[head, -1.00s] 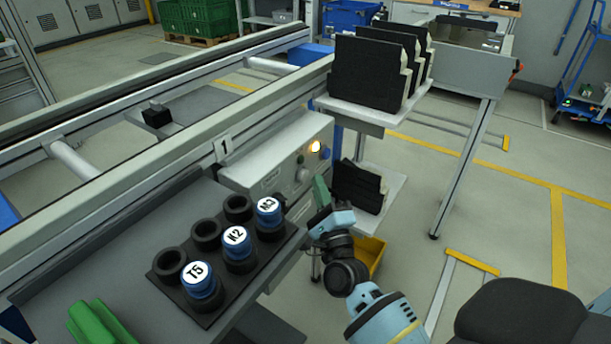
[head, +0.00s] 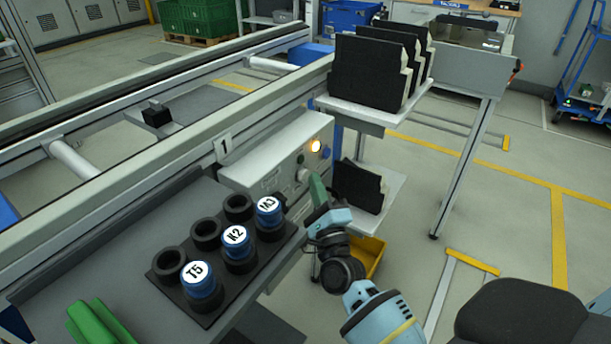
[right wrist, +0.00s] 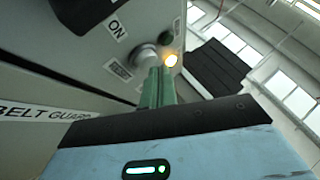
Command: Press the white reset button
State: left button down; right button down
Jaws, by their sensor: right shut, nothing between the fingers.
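The white reset button (head: 302,174) is on the end face of the grey control box (head: 270,152). In the right wrist view the pale round button (right wrist: 146,57) sits beside a RESET label (right wrist: 118,69). My right gripper (head: 317,186) is shut and empty, its green fingers pointing at the button. In the right wrist view the fingertips (right wrist: 159,72) overlap the button's lower edge; I cannot tell whether they touch it.
A black holder (head: 213,317) with blue-capped parts stands left of my right gripper. A yellow bin (head: 372,256) is below.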

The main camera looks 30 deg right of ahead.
pick_arm(q)
jog(key=shift+w, duration=0.35)
jog(key=shift+s+f, duration=0.1)
jog(key=shift+s, duration=0.35)
pick_arm(e)
jog(key=shift+w+a, duration=0.2)
jog(key=shift+w, duration=0.15)
pick_arm(q)
jog(key=shift+w, duration=0.35)
jog(key=shift+w, duration=0.1)
pick_arm(e)
jog(key=shift+s, duration=0.1)
pick_arm(q)
jog(key=shift+r, duration=0.3)
pick_arm(e)
jog(key=shift+s+d, duration=0.3)
jog(key=shift+s, duration=0.35)
pick_arm(q)
jog(key=shift+s, duration=0.35)
pick_arm(e)
jog(key=shift+s, duration=0.1)
